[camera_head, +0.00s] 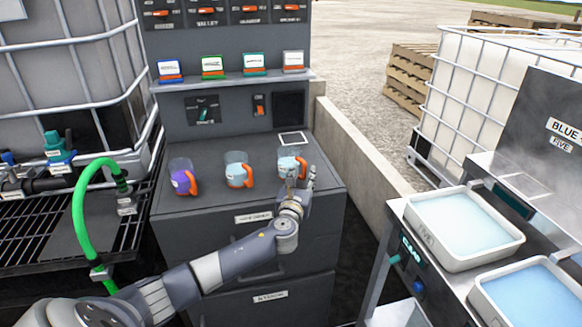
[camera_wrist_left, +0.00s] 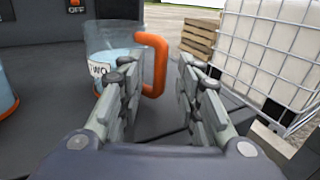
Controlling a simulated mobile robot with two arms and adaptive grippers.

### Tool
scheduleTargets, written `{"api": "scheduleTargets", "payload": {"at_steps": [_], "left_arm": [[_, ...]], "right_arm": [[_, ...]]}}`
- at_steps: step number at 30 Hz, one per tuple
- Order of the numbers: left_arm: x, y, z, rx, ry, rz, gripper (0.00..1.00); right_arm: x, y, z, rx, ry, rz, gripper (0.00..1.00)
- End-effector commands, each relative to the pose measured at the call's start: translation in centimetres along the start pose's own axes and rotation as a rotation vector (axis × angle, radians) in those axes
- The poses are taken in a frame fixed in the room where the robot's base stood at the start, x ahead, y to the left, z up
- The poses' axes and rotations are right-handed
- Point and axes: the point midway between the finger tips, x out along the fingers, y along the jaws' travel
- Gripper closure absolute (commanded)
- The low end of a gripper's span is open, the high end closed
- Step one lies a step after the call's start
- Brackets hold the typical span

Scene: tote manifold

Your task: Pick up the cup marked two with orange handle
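The clear cup with pale blue contents and an orange handle (camera_head: 288,162) stands upright at the right of a row on the dark cabinet top. In the left wrist view the cup (camera_wrist_left: 108,45) shows a label partly reading "WO"; the left finger covers part of it. Its orange handle (camera_wrist_left: 160,62) appears in the gap between my fingers. My left gripper (camera_head: 301,174) is open right in front of this cup; the wrist view shows both fingers apart (camera_wrist_left: 163,85). I cannot tell whether a finger touches the handle. My right gripper is not in view.
A purple cup (camera_head: 182,178) and another cup with an orange handle (camera_head: 238,172) stand to the left. A shelf (camera_head: 235,83) with small coloured boxes is behind. A low concrete wall (camera_head: 355,150) runs along the right. White trays (camera_head: 510,246) lie on the right bench.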

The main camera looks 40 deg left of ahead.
Motion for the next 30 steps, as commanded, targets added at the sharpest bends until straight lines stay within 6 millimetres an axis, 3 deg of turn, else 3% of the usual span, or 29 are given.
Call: {"api": "scheduleTargets", "payload": {"at_steps": [1, 4, 5, 19, 27, 30], "left_arm": [[0.0, 0.0, 0.0, 0.0, 0.0, 0.0, 0.75], [0.0, 0.0, 0.0, 0.0, 0.0, 0.0, 0.97], [0.0, 0.0, 0.0, 0.0, 0.0, 0.0, 1.0], [0.0, 0.0, 0.4, 0.0, 0.0, 0.0, 1.0], [0.0, 0.0, 4.1, -0.001, -0.005, -0.001, 1.0], [-1.9, 0.0, 3.6, 0.002, 0.002, -0.004, 1.0]], "right_arm": [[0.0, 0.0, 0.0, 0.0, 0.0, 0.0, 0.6], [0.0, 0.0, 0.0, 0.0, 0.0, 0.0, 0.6], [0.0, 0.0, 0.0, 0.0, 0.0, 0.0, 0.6], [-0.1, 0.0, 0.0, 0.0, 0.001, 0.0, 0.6], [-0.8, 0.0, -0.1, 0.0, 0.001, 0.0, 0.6], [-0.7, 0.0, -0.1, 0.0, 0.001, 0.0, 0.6]]}}
